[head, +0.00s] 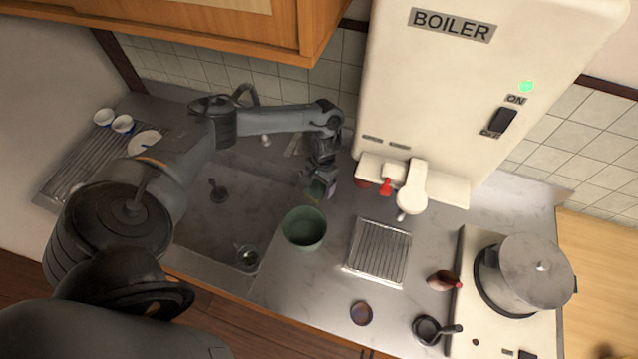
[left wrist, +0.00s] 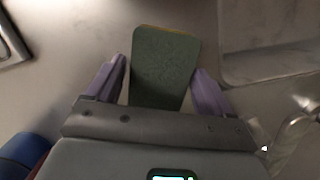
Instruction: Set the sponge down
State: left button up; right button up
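The sponge (left wrist: 165,70) is a dark green block with a thin yellow edge, seen in the left wrist view between the two purple fingers of my left gripper (left wrist: 157,78). A narrow gap shows at its left side, and the right finger is very close to it. The fingers look open around it. In the head view my left gripper (head: 320,188) is low over the counter (head: 337,238), right of the sink, with a bit of the green sponge at its tips. Whether the sponge's underside touches the counter is hidden. My right gripper is not in view.
A green bowl (head: 304,241) stands just in front of the left gripper. The sink (head: 215,230) is to the left, and a ribbed metal rack (head: 378,252) to the right. The boiler (head: 470,95) hangs behind. A pot (head: 525,280) stands on the stove at the right.

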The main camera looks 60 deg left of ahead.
pick_arm(q)
jog(key=shift+o, duration=0.6)
jog(key=shift+r, duration=0.55)
jog(key=r, duration=0.2)
jog(key=r+p, duration=0.1)
jog(key=r, duration=0.1)
jog(key=w+r+p, duration=0.1)
jog(key=r, duration=0.1)
jog(key=shift+a+r, duration=0.2)
jog(key=shift+r, duration=0.15)
jog(key=shift+d, duration=0.1)
